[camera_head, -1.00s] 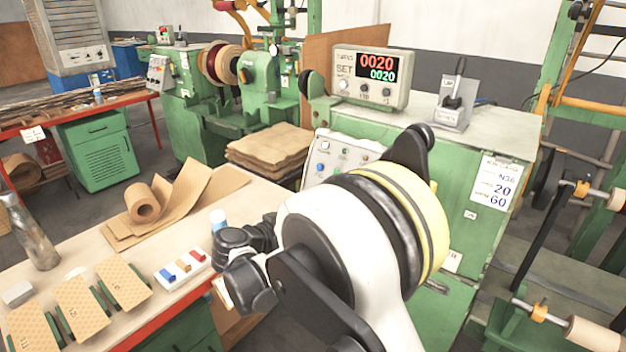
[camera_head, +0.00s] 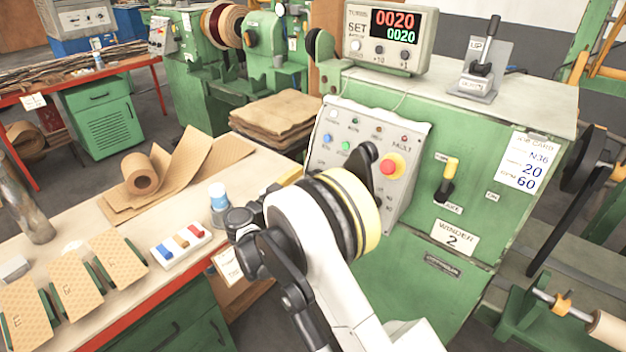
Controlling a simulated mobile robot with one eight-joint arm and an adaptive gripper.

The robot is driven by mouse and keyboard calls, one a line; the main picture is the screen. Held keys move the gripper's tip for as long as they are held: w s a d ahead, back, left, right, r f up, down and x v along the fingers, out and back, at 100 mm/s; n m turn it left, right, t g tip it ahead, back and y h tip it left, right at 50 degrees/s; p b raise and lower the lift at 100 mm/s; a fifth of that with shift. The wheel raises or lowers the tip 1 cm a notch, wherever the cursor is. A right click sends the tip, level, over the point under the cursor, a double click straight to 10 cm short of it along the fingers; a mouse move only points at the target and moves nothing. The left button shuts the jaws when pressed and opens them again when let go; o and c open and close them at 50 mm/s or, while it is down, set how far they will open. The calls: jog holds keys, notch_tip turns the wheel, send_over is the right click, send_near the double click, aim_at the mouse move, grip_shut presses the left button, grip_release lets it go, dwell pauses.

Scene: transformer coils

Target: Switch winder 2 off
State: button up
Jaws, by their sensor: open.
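Winder 2 is the green machine (camera_head: 400,285) at the right, with a "WINDER 2" plate (camera_head: 455,238). Its sloping grey control panel (camera_head: 330,160) carries several small buttons and lamps, one green, and a red push button (camera_head: 393,166) on a yellow base. Right of the panel, on the green front, is a switch with a yellow-tipped black handle (camera_head: 447,180), standing roughly upright between small labels. My gripper (camera_head: 308,190), white and black with a yellow ring, is in front of the panel's lower left and hides part of it. It is open; its fingertips are mostly hidden and I see nothing held.
Spool arms are at far right.

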jog(key=shift+w+d, duration=0.4)
jog(key=shift+w, duration=0.15)
jog(key=c, duration=1.2)
